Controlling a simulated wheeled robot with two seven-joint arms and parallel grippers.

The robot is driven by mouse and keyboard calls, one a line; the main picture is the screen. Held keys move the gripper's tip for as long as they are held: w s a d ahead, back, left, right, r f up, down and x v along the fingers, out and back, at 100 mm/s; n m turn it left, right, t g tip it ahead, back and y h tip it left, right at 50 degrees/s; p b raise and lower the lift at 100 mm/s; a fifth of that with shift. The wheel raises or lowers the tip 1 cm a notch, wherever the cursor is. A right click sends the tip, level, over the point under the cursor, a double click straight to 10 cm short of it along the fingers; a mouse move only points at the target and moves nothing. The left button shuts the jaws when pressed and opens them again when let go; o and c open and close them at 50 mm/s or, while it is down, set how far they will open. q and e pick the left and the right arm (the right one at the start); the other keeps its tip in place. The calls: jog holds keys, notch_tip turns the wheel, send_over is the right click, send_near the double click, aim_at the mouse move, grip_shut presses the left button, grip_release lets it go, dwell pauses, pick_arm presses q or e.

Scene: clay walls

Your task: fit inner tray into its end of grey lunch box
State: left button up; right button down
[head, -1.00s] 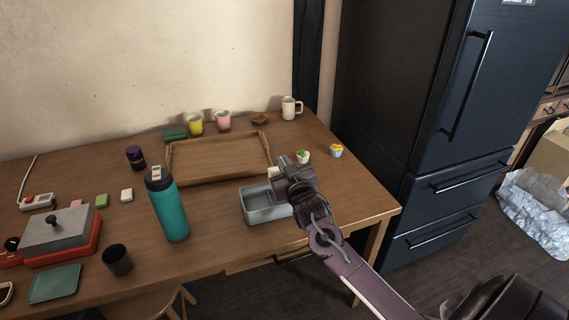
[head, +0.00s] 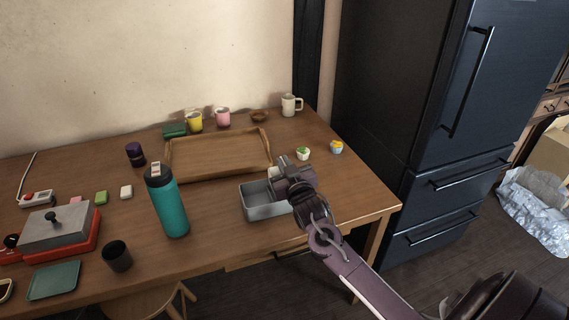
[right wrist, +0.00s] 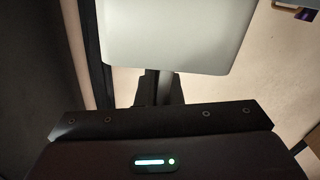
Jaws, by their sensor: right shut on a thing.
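The grey lunch box (head: 257,213) is an open rectangular container near the front right of the wooden table. My right gripper (head: 279,176) is over its right end, and the gripper and arm hide that end. The gripper is shut on the pale inner tray (head: 273,172), of which only a small part shows in the head view. In the right wrist view the inner tray (right wrist: 178,38) is a smooth light panel held at the fingers (right wrist: 158,90). I cannot tell whether the tray touches the box. My left gripper is not in view.
A teal bottle (head: 172,208) stands left of the lunch box. A wooden serving tray (head: 215,155) lies behind it. Two small cupcake-like items (head: 303,153) (head: 336,147) sit to the right. A dark cup (head: 117,257) stands front left. The table's right corner is clear.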

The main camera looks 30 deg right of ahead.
jog(key=shift+f+b, duration=0.9)
jog(key=shift+f, duration=0.85)
jog(key=shift+f, duration=0.1)
jog(key=shift+s+d+f+b, duration=0.15)
jog(key=shift+f+b, duration=0.2)
jog(key=shift+f, duration=0.05)
jog(key=shift+s+d+f+b, duration=0.15)
jog(key=shift+f+b, duration=0.15)
jog(key=shift+f, duration=0.1)
jog(key=shift+a+r+p, duration=0.1)
jog(key=shift+r+p, duration=0.2)
jog(key=shift+p, duration=0.1)
jog(key=shift+w+a+r+p, duration=0.25)
jog(key=shift+w+r+p, duration=0.1)
jog(key=shift+r+p, duration=1.9)
jog(key=shift+r, duration=0.05)
jog(key=shift+d+p, duration=0.1)
jog(key=shift+p, duration=0.6)
